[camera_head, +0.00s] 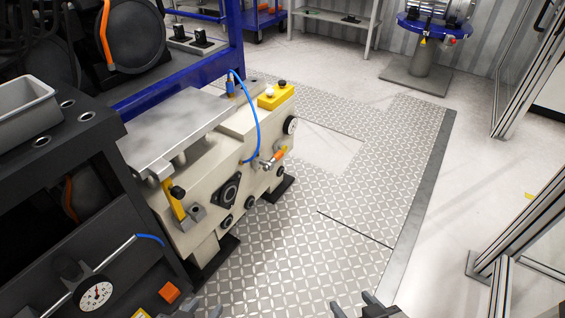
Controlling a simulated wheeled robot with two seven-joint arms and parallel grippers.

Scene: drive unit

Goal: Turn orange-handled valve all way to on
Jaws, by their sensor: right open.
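The orange-handled valve (273,158) sits on the front face of the beige drive unit (205,165), toward its right end. Its orange handle points up and to the right from a metal body, close to the lower end of a blue hose (257,110). My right gripper (354,304) shows only its fingertips at the bottom edge; they are apart with nothing between them. My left gripper (204,309) barely shows at the bottom edge, left of it, and its jaw state is unclear. Both grippers are well short of the valve and touch nothing visible.
A dark cart (60,170) with a grey tray (22,108) and a dial gauge (95,292) stands close on the left. Blue framing (180,82) rises behind the unit. Metal frame posts (515,235) stand on the right. The patterned floor plate (330,225) is clear.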

